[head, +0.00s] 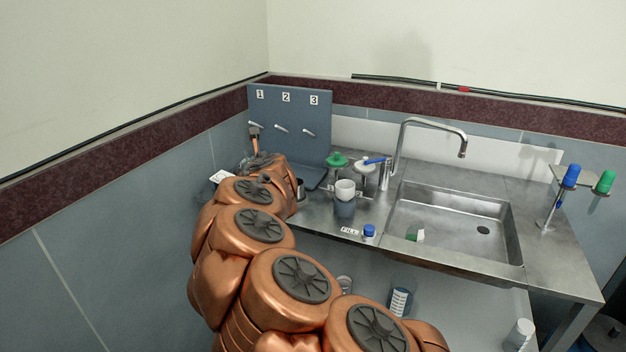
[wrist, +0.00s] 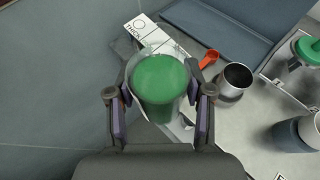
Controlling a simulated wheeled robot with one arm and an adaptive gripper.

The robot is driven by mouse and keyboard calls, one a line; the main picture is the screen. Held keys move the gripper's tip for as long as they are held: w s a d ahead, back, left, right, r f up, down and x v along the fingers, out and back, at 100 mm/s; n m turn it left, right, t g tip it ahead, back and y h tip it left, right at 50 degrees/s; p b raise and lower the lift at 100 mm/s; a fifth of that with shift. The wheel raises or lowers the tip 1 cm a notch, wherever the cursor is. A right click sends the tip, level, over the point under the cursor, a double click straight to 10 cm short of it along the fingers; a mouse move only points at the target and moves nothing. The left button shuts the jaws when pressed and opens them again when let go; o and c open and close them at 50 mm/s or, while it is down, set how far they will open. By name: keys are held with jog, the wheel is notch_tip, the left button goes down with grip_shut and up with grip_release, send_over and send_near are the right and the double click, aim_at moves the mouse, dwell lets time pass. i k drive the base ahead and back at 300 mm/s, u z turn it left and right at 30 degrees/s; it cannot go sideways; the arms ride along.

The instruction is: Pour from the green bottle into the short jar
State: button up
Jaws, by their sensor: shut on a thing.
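My gripper (wrist: 158,98) is shut on a pale-rimmed container with a round green top or green contents, which I take for the green bottle (wrist: 160,78). It shows between the two fingers in the wrist view, seen from above; its lower part is hidden. In the head view my arm hides the gripper and most of what it holds. A steel cup (wrist: 235,80) stands to the right of the held container, apart from it.
A printed card (wrist: 140,27) and an orange scoop (wrist: 209,60) lie near the held container. A blue panel with numbered pegs (head: 290,115) stands behind. White and grey cups (head: 345,208), a blue-capped item (head: 369,231), the sink (head: 450,215) and tap (head: 400,140) are to the right.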

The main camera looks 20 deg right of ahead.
aim_at(416, 232)
jog(key=u, duration=1.4)
jog(key=k, duration=0.35)
jog(key=z, duration=0.7)
